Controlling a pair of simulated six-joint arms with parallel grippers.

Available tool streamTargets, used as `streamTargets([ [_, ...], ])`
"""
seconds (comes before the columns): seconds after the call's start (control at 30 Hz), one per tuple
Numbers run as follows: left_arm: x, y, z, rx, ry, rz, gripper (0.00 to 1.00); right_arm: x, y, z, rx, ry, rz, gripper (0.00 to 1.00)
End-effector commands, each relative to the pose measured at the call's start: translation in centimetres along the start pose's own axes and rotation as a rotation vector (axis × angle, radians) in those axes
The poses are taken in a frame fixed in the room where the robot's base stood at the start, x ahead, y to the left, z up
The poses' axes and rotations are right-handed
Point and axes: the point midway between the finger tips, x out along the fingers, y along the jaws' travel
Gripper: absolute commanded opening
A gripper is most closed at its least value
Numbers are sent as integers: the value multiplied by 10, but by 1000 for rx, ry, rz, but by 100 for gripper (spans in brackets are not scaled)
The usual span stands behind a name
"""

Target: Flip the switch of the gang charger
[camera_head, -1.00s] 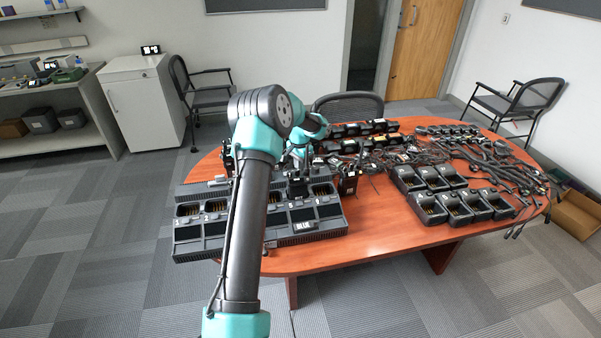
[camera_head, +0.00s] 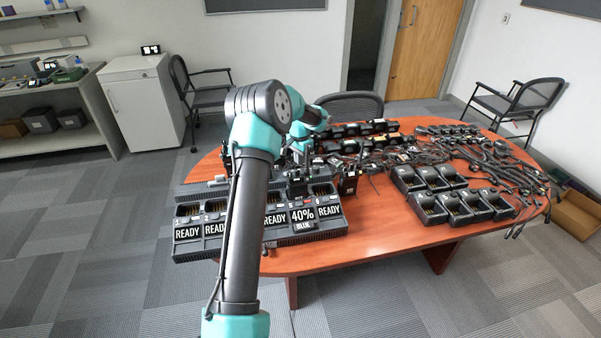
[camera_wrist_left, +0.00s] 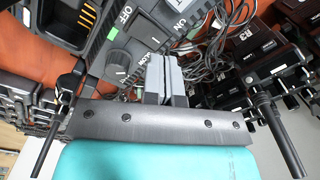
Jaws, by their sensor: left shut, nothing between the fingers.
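The gang charger (camera_head: 310,236) is a long dark grey unit on the near left of the table, partly hidden behind my left arm. Its visible displays are lit, several reading READY and one 40% BLUE. In the left wrist view, its end panel (camera_wrist_left: 104,48) carries a round knob (camera_wrist_left: 122,64) and a switch (camera_wrist_left: 150,24) between the OFF and ON labels. My left gripper (camera_wrist_left: 163,58) is shut and empty, its tips just below the switch in the picture, beside the knob. I cannot tell whether they touch the panel. My right gripper is not in view.
Several smaller chargers (camera_head: 434,209) stand at the table's right. Tangled cables (camera_head: 480,158) cover the right back. A row of dark units (camera_head: 352,131) stands at the back. The wooden tabletop (camera_head: 375,232) is clear between the gang charger and the right-hand chargers.

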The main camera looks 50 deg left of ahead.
Motion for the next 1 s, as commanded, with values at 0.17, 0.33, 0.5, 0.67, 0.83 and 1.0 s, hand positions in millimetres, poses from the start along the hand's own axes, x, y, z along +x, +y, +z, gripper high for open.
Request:
streamTargets([
  [0.17,-11,0,0,0,0,0,0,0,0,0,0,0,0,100],
  [0.33,-22,0,0,0,1,0,0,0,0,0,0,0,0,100],
  [0.5,-33,0,0,0,1,0,0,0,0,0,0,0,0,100],
  [0.67,-38,0,0,0,1,0,0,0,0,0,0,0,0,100],
  [0.83,-38,0,0,0,0,0,0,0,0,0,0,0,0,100],
  [1.0,-37,0,0,0,0,0,0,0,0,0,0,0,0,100],
])
